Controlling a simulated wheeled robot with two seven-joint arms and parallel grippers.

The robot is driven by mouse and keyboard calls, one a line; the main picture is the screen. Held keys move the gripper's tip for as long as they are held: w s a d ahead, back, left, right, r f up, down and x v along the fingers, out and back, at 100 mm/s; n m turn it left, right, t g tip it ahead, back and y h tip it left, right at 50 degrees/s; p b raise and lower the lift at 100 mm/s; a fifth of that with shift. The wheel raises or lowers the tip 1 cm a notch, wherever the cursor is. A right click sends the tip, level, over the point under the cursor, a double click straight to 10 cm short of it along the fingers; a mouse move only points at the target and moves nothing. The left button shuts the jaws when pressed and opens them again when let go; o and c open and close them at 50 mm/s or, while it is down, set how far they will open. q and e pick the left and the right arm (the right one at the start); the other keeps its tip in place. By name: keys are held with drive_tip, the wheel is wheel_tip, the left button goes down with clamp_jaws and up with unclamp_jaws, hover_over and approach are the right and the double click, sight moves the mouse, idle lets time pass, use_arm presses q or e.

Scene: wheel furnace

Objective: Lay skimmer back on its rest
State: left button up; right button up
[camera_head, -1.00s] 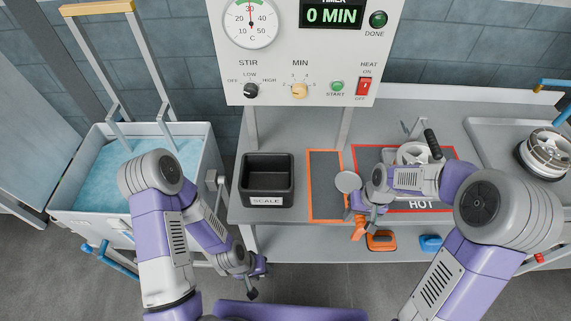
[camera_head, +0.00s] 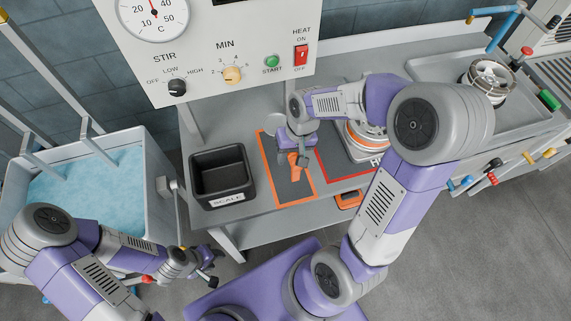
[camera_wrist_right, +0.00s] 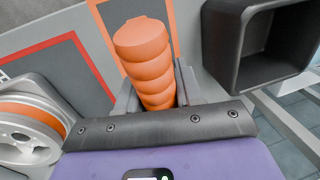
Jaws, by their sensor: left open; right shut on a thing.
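The skimmer has an orange ribbed handle (camera_head: 295,167) and a pale round head (camera_head: 274,122). My right gripper (camera_head: 294,152) is shut on the handle, which stands out large in the right wrist view (camera_wrist_right: 146,62). The skimmer is over the grey, orange-bordered mat (camera_head: 292,193), between the black bin and the hot area; whether it touches the mat I cannot tell. My arm hides part of the skimmer. My left gripper (camera_head: 209,268) is open and empty, low in front of the blue-filled tank.
The black bin labelled SCALE (camera_head: 222,178) stands left of the mat and shows in the right wrist view (camera_wrist_right: 263,45). A wheel with an orange band (camera_wrist_right: 28,130) sits on the red-bordered hot area. Another wheel (camera_head: 490,80) rests on the right-hand tray. The control panel (camera_head: 215,45) rises behind.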

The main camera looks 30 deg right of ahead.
wheel_tip(320, 180, down, 8)
drive_tip(key=shift+f+b, duration=0.15)
drive_tip(key=shift+b, duration=0.75)
drive_tip(key=shift+w+f, duration=0.1)
drive_tip(key=shift+f, duration=0.05)
drive_tip(key=shift+f, duration=0.2)
drive_tip(key=o, duration=1.1)
drive_tip(key=shift+r, duration=0.15)
